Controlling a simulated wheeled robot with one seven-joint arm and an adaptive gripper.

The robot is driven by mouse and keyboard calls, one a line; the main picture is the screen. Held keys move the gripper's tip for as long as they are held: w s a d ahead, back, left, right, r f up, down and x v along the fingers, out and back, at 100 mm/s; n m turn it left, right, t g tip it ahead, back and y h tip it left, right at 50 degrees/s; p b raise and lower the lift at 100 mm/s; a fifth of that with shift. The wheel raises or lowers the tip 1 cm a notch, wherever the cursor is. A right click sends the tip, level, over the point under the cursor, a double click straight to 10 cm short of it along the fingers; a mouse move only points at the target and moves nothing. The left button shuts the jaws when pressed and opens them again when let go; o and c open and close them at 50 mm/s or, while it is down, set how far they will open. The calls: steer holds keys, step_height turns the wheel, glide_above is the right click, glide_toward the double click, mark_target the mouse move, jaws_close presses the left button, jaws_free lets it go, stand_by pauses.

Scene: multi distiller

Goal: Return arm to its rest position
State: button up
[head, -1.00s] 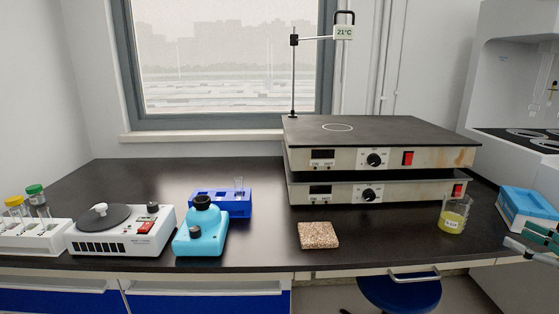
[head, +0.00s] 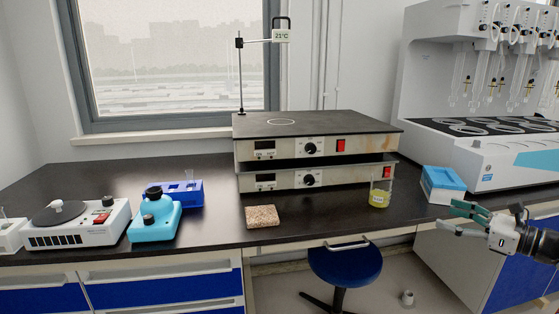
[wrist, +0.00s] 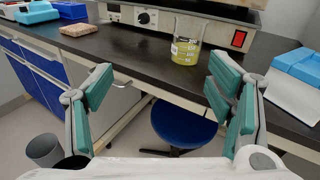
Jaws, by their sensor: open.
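My gripper (head: 462,221) is at the lower right of the head view, in front of the bench edge. In the wrist view my gripper (wrist: 160,105) has its two green-padded fingers spread wide with nothing between them. A beaker (head: 380,193) of yellow liquid stands upright on the black bench, left of my gripper and apart from it. The beaker (wrist: 187,42) also shows in the wrist view, beyond the fingertips.
Stacked hot plates (head: 315,150) stand at the bench's middle. A blue-and-white box (head: 443,185) is close behind my gripper, with a large white distiller (head: 490,150) at right. A blue stool (head: 345,265) stands below the bench edge. A cork pad (head: 262,216) lies at front.

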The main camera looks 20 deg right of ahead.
steer(key=w+a+r+n+g+y, duration=0.2)
steer(key=w+a+n+g, duration=0.15)
steer(key=a, duration=0.65)
steer(key=w+a+r+n+g+y, duration=0.25)
steer(key=a+n, duration=0.25)
steer(key=a, duration=0.4)
steer(key=s+a+r+n+g, duration=0.25)
steer(key=a+n+g, duration=0.35)
steer(key=a, duration=0.8)
steer(key=s+a+n+g+h, duration=0.45)
steer(key=s+a+n, duration=0.35)
steer(key=s+a, duration=0.25)
steer(key=s+f+n+h, duration=0.3)
steer(key=s+n+h, duration=0.2)
steer(key=s+n, duration=0.6)
step_height(320, 180, up, 23)
steer(key=s+m+t+p, duration=0.1)
steer(key=t+p, duration=0.3)
steer(key=p, duration=1.6)
steer(key=shift+f, duration=0.2)
steer(key=shift+s+a+m, duration=0.1)
steer(key=shift+m, duration=0.15)
